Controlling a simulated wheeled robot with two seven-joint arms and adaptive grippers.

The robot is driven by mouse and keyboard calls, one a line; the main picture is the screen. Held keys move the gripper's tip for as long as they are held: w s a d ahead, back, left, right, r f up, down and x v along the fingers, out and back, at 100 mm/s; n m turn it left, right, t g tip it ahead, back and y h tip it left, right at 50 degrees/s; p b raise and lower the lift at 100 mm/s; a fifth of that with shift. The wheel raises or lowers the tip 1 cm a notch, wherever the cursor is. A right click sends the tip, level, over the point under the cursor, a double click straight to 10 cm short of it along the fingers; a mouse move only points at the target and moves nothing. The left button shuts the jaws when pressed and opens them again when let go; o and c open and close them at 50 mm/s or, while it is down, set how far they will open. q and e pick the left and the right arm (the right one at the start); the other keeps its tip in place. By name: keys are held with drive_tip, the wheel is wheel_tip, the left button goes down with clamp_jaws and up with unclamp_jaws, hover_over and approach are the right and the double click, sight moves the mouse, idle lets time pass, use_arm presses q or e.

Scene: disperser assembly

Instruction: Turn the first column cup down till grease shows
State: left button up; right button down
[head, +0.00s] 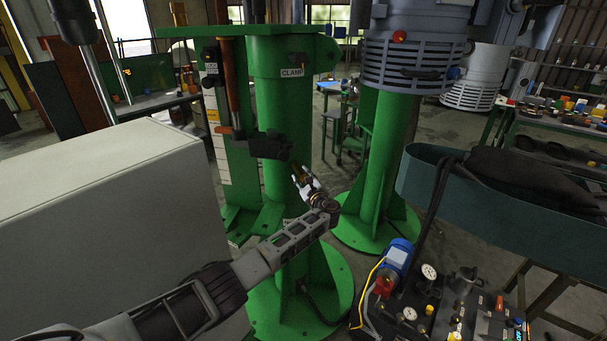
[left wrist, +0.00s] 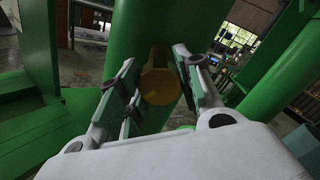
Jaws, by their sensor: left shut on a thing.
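The first column (head: 270,110) is a green upright with a "CLAMP" label, and it also shows in the left wrist view (left wrist: 150,25). The cup (head: 298,174) is a small brass-coloured piece at the column's front, below a black block (head: 268,146). In the left wrist view the cup (left wrist: 160,87) shows as a round yellow end between the fingers. My left gripper (head: 303,180) is at the cup, and its fingers (left wrist: 157,80) are shut on it, one on each side. No grease can be made out. My right gripper is not in view.
A second green column (head: 378,150) stands behind to the right. A pump unit with gauges (head: 428,272) and a blue motor is at lower right. A dark green tray (head: 410,180) is on the right. A large pale box (head: 100,200) fills the left.

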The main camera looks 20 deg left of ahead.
use_arm(q)
drive_tip(key=shift+m+p, duration=0.55)
drive_tip(key=shift+m, duration=0.35)
drive_tip(key=shift+m+p, duration=0.6)
drive_tip(key=shift+m, duration=0.5)
drive_tip(key=shift+f+m, duration=0.1)
drive_tip(key=shift+m, duration=0.3)
drive_tip(key=shift+p, duration=0.3)
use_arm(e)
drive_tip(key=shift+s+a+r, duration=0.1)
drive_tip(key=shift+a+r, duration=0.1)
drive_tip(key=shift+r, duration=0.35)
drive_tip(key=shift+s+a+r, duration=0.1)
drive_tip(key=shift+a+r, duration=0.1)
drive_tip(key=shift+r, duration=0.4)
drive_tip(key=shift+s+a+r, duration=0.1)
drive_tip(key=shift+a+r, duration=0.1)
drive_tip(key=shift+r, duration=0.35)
use_arm(q)
drive_tip(key=shift+f, duration=0.1)
drive_tip(key=o, duration=1)
drive_tip(key=shift+o, duration=0.2)
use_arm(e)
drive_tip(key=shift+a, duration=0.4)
use_arm(q)
drive_tip(key=shift+s, duration=0.1)
